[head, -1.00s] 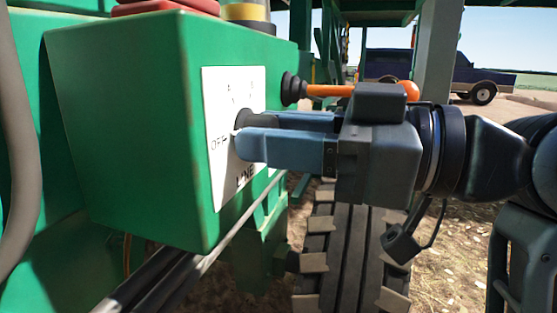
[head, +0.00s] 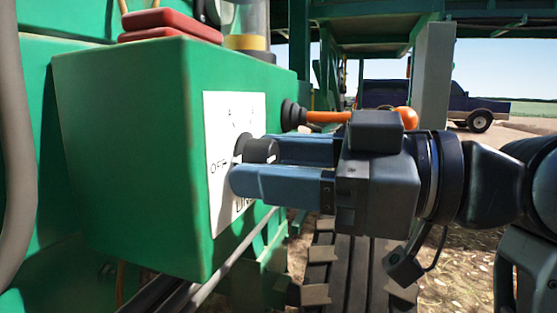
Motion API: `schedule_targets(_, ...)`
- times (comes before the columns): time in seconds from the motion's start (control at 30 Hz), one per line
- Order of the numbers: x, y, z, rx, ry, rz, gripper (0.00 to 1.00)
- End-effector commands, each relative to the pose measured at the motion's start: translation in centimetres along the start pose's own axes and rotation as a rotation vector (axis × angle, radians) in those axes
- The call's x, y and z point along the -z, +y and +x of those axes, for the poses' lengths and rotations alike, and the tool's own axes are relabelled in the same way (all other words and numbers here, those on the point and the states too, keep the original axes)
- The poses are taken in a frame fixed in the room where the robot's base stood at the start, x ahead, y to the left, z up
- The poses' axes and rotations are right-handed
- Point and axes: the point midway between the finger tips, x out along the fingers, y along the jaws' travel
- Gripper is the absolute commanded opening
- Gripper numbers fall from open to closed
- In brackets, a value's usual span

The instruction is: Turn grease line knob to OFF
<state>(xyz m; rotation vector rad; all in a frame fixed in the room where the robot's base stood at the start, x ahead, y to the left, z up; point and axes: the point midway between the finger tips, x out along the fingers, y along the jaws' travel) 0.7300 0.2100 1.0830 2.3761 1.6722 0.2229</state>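The dark round grease line knob (head: 260,150) sticks out from a white label plate (head: 221,195) on the right face of a green control box (head: 135,150). "OFF" is printed on the plate to the left of the knob. I cannot clearly make out where the knob points. My gripper (head: 255,167) comes from the right with its blue-grey fingers apart. The near finger lies below and in front of the knob, its tip close to the plate. The far finger is behind the knob, its tip hidden by it. Whether either finger touches the knob cannot be told.
An orange-handled lever (head: 328,117) lies just behind my gripper. Hoses and rails run below the box.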

Motion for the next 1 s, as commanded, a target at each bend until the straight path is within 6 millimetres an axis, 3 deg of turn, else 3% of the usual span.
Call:
schedule_targets(0.37,0.2,0.1,-0.4,-0.005,0.004,-0.001,0.58)
schedule_targets(0.8,0.1,0.1,-6.6,-0.006,0.003,-0.001,0.58)
schedule_targets(1.0,0.1,0.1,-7.8,-0.003,0.003,-0.001,0.58)
